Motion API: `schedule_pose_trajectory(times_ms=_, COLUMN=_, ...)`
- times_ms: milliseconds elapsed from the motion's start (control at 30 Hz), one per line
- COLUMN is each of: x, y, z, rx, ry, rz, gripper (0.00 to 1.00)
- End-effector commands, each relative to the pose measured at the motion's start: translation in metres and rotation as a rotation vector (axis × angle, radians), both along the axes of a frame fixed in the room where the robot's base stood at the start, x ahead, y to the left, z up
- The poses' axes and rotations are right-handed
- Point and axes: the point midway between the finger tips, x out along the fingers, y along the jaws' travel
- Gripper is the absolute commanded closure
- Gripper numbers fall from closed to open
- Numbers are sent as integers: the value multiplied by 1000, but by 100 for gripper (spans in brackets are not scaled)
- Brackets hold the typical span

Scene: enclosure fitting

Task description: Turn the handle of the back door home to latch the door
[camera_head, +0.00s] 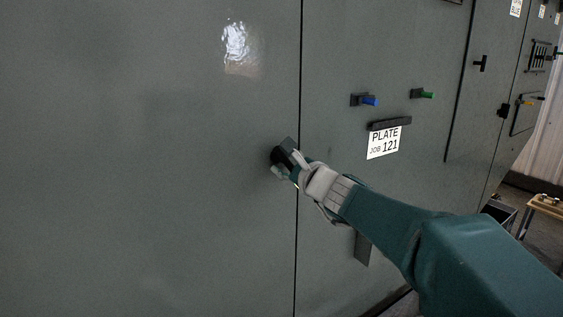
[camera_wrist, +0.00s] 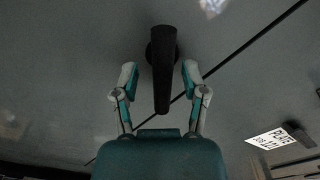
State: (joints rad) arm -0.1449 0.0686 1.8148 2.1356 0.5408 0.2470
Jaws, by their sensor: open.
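The back door is a grey panel (camera_head: 150,150) filling the left of the head view, with a thin dark seam along its right edge. Its black handle (camera_head: 287,146) sits on the panel just left of the seam, partly hidden by my gripper (camera_head: 287,169). In the wrist view the handle (camera_wrist: 163,80) is a black bar on a round base, its free end pointing down the picture towards my palm. My gripper (camera_wrist: 159,75) is open, with one finger on each side of the bar. Gaps show between the fingers and the bar.
Right of the seam, a blue knob (camera_head: 368,100) and a green knob (camera_head: 427,94) stick out above a "PLATE JOB 121" card (camera_head: 384,141). More grey cabinet doors run off to the right. A small wooden table (camera_head: 545,208) stands at the far right.

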Motion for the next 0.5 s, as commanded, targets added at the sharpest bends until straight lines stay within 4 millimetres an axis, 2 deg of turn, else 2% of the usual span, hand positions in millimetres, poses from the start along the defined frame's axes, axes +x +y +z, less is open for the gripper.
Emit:
schedule_pose_trajectory(times_ms=300, x=-53, y=-36, z=0, rx=-1, ry=-1, rz=-2, gripper=43)
schedule_pose_trajectory(times_ms=500, x=-78, y=-53, z=-1, rx=-1, ry=0, rz=-2, gripper=43)
